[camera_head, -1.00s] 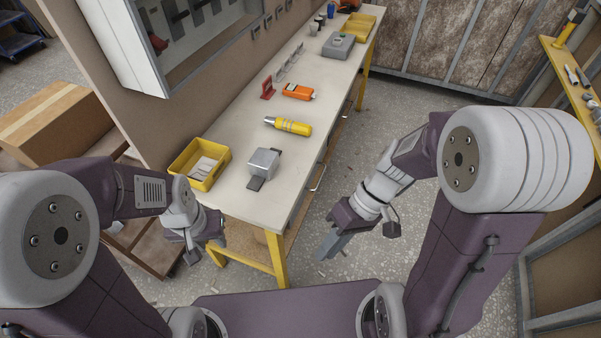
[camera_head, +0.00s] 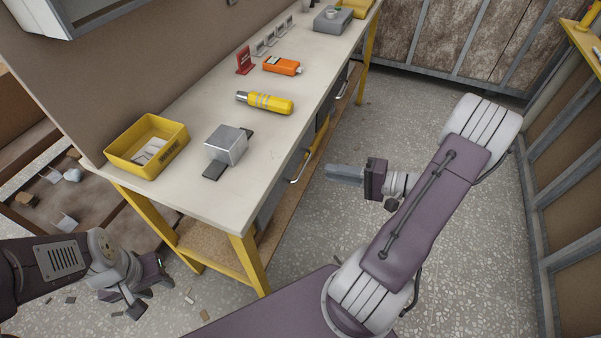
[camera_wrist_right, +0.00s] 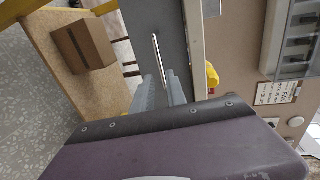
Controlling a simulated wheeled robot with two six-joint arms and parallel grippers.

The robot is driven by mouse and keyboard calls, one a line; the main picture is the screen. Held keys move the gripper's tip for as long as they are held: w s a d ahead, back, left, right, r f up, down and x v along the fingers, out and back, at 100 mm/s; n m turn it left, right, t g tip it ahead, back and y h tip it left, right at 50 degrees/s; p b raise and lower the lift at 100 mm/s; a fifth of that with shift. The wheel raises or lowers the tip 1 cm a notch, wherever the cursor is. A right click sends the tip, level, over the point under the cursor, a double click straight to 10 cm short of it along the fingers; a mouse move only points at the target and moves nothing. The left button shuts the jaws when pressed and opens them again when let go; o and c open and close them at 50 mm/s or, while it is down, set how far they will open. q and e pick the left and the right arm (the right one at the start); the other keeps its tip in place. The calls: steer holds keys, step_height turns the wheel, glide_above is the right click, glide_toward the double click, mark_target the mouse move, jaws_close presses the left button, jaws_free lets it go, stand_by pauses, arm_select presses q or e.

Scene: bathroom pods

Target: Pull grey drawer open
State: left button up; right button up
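The grey drawer (camera_head: 271,206) is under the workbench's near end, and its pale bar handle (camera_head: 302,167) sticks out at the right. My right gripper (camera_head: 328,173) is just right of this handle, pointing at it, with a small gap. In the right wrist view the grey drawer front (camera_wrist_right: 160,20) fills the upper middle. The handle (camera_wrist_right: 158,60) runs lengthwise, lined up with the gap between the two fingers of my right gripper (camera_wrist_right: 162,88), which are apart. My left gripper (camera_head: 158,268) hangs low, left of the bench, away from the drawer; its fingers are too small to read.
The workbench top (camera_head: 200,190) carries a yellow bin (camera_head: 147,146), a grey metal block (camera_head: 226,145), a yellow torch-like tool (camera_head: 265,102) and an orange device (camera_head: 282,66). Another handle (camera_head: 342,91) is farther along. The floor (camera_head: 340,220) right of the bench is clear. A cardboard box (camera_wrist_right: 84,45) sits on the lower shelf.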

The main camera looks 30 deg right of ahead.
mark_target(304, 166)
steer(key=b+x, duration=0.1)
steer(key=x, duration=0.8)
steer(key=shift+f, duration=0.1)
steer(key=shift+c, duration=0.4)
jaws_close()
stand_by(0.8)
